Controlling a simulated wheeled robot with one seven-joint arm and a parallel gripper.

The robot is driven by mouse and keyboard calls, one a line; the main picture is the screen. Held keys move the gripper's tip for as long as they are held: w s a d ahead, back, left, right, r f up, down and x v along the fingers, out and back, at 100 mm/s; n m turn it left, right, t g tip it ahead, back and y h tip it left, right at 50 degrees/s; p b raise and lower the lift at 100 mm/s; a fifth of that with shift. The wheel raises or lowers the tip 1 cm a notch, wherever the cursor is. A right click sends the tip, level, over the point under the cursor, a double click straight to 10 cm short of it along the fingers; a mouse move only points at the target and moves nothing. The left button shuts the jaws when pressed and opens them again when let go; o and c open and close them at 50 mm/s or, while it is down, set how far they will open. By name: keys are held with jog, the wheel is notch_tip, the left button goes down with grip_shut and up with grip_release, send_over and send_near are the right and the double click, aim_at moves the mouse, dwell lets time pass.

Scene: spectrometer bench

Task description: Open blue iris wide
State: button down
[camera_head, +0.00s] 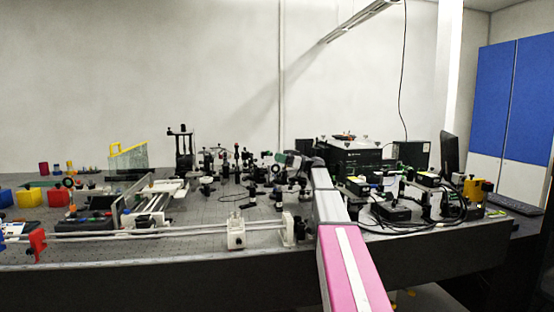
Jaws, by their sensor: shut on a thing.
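My arm reaches forward over the optical table (190,255), and my gripper (281,158) is small and far off at its end, among the optics in the middle. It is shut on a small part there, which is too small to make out. The blue iris cannot be told apart from the crowded dark mounts (236,165) around and left of my gripper. Its opening and lever cannot be seen at this distance.
Cables and black boxes (391,211) crowd the table right of my arm. A large black unit (354,160) stands behind. A long rail (150,235) runs along the front left, with coloured blocks (58,197) beyond it at the far left.

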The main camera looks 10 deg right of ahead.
jog(key=shift+d+f+t+y, duration=0.1)
jog(key=shift+d+t+y, duration=0.2)
jog(key=shift+y, duration=0.1)
dwell(0.3)
jog(key=c, duration=1.1)
grip_release()
jog(key=shift+r, duration=0.55)
notch_tip(320, 180, up, 3)
jog(key=s+a+r, duration=0.1)
jog(key=a+r, duration=0.1)
jog(key=a, duration=0.1)
jog(key=s+a+r, duration=0.2)
jog(key=a, duration=0.2)
jog(key=s+a+r, duration=0.2)
jog(key=a+r, duration=0.1)
jog(key=shift+s+a, duration=0.15)
jog(key=shift+a, duration=0.05)
